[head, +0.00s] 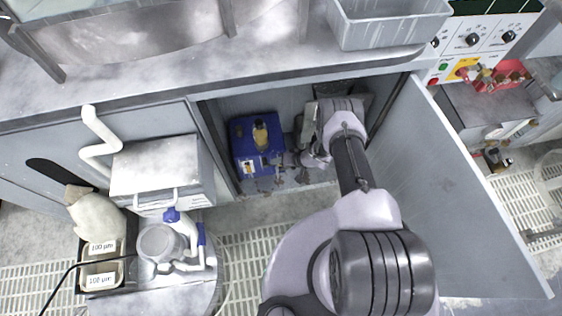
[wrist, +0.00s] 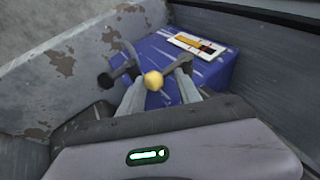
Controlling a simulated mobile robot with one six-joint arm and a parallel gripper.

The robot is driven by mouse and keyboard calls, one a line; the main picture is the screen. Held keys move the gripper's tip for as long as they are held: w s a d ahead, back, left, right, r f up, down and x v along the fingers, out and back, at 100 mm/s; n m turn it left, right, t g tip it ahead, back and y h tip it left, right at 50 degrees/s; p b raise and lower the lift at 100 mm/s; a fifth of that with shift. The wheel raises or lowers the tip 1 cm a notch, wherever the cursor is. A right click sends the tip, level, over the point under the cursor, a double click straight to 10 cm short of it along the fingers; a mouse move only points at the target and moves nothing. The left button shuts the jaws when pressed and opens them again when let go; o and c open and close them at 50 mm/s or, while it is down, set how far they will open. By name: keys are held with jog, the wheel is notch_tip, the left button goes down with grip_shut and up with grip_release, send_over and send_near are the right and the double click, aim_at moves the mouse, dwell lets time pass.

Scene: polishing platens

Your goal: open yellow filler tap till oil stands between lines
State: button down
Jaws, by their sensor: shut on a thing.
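A blue box (head: 243,148) sits inside the open cabinet, with an amber vessel (head: 261,134) on top. My gripper (head: 280,160) reaches in from the right, at the box's right side. In the wrist view my gripper (wrist: 155,84) is shut on the round yellow tap knob (wrist: 153,80), which shows between the fingers. The blue box (wrist: 215,68) lies behind it. A white sight gauge (wrist: 197,46) with a yellow band and dark and red marks is on the box; I cannot tell the oil level against the lines. The gauge also shows small in the head view (head: 249,166).
The cabinet door (head: 440,180) stands open at the right, close to my arm. The cabinet's left wall (head: 217,145) is near the box. The worktop (head: 200,85) overhangs above.

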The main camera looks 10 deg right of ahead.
jog(key=shift+s+a, duration=0.1)
jog(key=shift+a, duration=0.15)
jog(key=c, duration=1.2)
grip_release()
jog(key=o, duration=0.4)
jog(key=shift+a+f, duration=0.1)
jog(key=shift+a, duration=0.05)
jog(key=shift+o, duration=0.2)
jog(key=shift+d, duration=0.2)
jog(key=p+v, duration=0.7)
jog(key=v, duration=1)
jog(key=shift+r+p, duration=0.3)
jog(key=shift+p, duration=0.1)
